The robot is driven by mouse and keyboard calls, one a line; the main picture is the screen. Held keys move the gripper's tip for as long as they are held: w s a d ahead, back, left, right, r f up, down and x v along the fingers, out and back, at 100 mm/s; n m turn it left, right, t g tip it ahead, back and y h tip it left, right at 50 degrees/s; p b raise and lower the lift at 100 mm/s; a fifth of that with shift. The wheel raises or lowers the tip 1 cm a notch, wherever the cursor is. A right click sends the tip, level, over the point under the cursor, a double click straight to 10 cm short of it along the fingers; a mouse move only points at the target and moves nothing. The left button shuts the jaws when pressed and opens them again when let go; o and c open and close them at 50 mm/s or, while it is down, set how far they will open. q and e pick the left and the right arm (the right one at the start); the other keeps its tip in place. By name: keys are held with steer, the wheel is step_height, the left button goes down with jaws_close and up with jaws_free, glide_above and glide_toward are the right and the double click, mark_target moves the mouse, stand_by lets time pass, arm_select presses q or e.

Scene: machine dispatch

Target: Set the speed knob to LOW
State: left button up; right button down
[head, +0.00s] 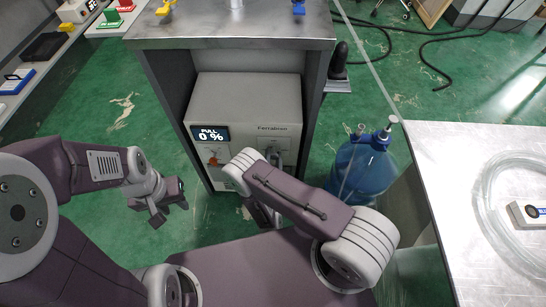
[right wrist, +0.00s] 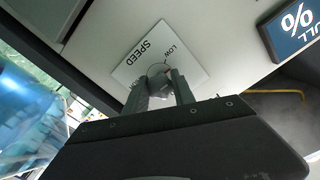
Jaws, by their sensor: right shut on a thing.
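The grey machine (head: 245,100) stands under the metal bench and its display (head: 210,133) reads 0 %. The speed knob (right wrist: 158,70) is on a white plate (right wrist: 135,67) marked SPEED and LOW in the right wrist view. My right gripper (right wrist: 160,88) is shut on the knob, one finger on each side. The fingers partly cover the knob, so I cannot tell where it points. In the head view my right arm hides the knob. My left gripper (head: 168,212) is open and empty, left of the machine and apart from it.
A small orange-red control (head: 214,160) is below the display. A blue water bottle (head: 362,170) stands right of the machine. A metal table (head: 445,170) with coiled clear tubing is at the right. Green floor lies free at the left.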

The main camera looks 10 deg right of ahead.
arm_select(q)
steer(key=shift+f, duration=0.35)
arm_select(e)
steer(key=n, duration=0.6)
steer(key=shift+f, duration=0.1)
arm_select(q)
steer(key=shift+b, duration=0.3)
arm_select(e)
steer(key=shift+n, duration=0.4)
steer(key=c, duration=1.1)
jaws_free()
steer(key=shift+o, duration=0.2)
